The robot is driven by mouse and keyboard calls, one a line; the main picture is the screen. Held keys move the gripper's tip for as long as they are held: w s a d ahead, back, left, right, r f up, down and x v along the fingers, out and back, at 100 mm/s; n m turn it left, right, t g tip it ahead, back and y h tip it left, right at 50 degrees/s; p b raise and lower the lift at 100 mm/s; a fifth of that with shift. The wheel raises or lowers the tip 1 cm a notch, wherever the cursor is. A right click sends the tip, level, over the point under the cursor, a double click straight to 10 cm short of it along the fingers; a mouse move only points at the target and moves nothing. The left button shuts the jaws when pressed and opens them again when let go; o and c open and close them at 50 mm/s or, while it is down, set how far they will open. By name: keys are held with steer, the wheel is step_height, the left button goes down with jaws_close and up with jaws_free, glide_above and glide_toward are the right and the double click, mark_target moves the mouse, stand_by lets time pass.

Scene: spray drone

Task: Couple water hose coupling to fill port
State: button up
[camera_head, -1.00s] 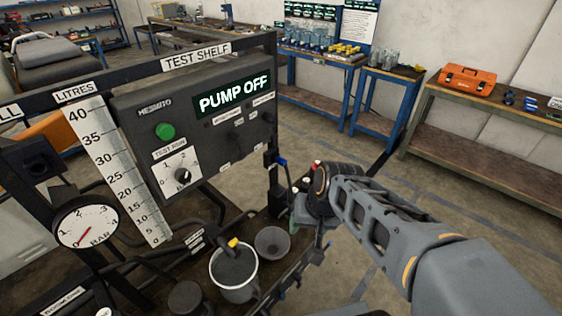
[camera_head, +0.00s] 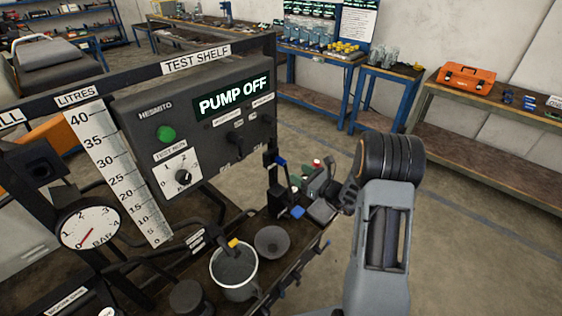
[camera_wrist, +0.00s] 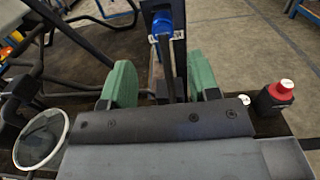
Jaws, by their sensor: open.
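My gripper (camera_head: 312,193) is at the right end of the test shelf, beside a dark upright holder with blue parts. In the wrist view its two green finger pads (camera_wrist: 160,82) stand apart. Between and beyond them is a dark upright bar with a blue collar (camera_wrist: 163,27), which may be the water hose coupling in its holder; I cannot tell whether the pads touch it. Blue parts also show in the head view, one high on the holder (camera_head: 280,160) and one lower (camera_head: 297,211). I cannot identify the fill port in either view.
A white-rimmed jug (camera_head: 234,272) and a grey funnel-like bowl (camera_head: 272,242) stand on the shelf left of my gripper. A red-capped dark bottle (camera_wrist: 276,96) is close on the right in the wrist view. The control box (camera_head: 195,125) reads PUMP OFF. Open floor lies right.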

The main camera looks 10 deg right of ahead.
mark_target(285, 164)
steer(key=shift+w+d, duration=0.1)
steer(key=shift+d, duration=0.05)
steer(key=b+x, duration=0.1)
steer(key=x, duration=0.6)
steer(key=shift+f, duration=0.2)
steer(key=shift+b+x, duration=0.3)
steer(key=shift+x, duration=0.75)
steer(key=shift+r, duration=0.15)
steer(key=shift+b, duration=0.55)
stand_by(0.5)
jaws_close()
stand_by(0.6)
